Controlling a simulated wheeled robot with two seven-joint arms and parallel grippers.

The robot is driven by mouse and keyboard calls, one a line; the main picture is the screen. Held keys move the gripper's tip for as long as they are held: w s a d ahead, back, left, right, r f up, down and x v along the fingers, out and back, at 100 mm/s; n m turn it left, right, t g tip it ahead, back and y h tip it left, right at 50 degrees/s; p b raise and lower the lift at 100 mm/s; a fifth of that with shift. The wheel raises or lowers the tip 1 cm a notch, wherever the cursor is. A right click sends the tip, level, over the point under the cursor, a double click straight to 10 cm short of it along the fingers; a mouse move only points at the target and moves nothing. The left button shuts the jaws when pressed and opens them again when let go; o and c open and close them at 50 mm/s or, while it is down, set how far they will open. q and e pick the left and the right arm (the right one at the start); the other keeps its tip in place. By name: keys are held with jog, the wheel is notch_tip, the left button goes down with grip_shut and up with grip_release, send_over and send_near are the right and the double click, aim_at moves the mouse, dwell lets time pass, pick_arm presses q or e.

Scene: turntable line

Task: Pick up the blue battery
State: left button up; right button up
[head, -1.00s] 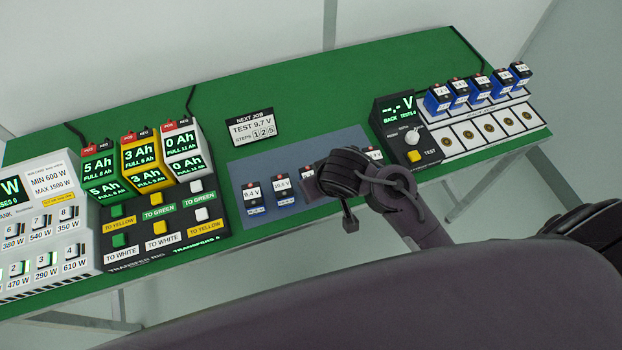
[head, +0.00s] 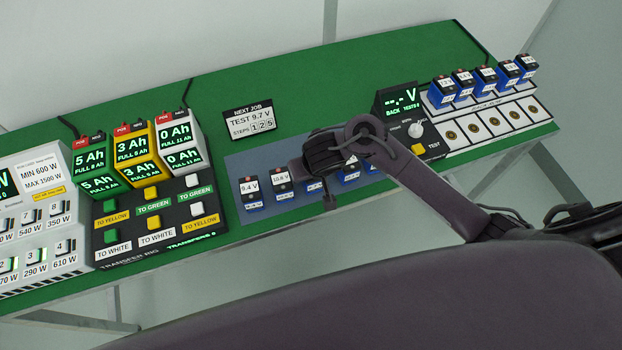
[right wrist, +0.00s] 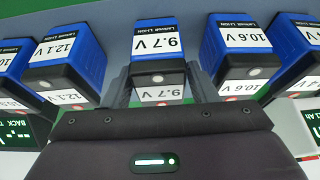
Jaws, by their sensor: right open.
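Several blue batteries with white voltage labels stand in a row on the blue-grey mat (head: 238,178) in the head view. The 9.7 V battery (right wrist: 159,42) is centred in the right wrist view, its label upside down. My right gripper (right wrist: 160,88) is open, with its grey fingers at either side of the near end of that battery; contact cannot be told. In the head view my right gripper (head: 322,192) is over the row and hides part of the middle batteries. My left gripper is not in view.
The 12.1 V battery (right wrist: 67,48) and 10.6 V battery (right wrist: 238,45) stand close on either side. The tester (head: 402,118) and a rack of more blue batteries are right. The transfer rig (head: 150,240) is left. A sign (head: 249,122) reads TEST 9.7 V.

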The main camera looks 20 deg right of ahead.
jog(key=shift+x, duration=0.85)
jog(key=shift+c, duration=0.4)
jog(key=shift+r, duration=0.1)
jog(key=c, duration=0.9)
notch_tip(320, 180, up, 9)
jog(key=p, duration=0.6)
jog(key=shift+a+r, duration=0.1)
jog(key=shift+r, duration=0.4)
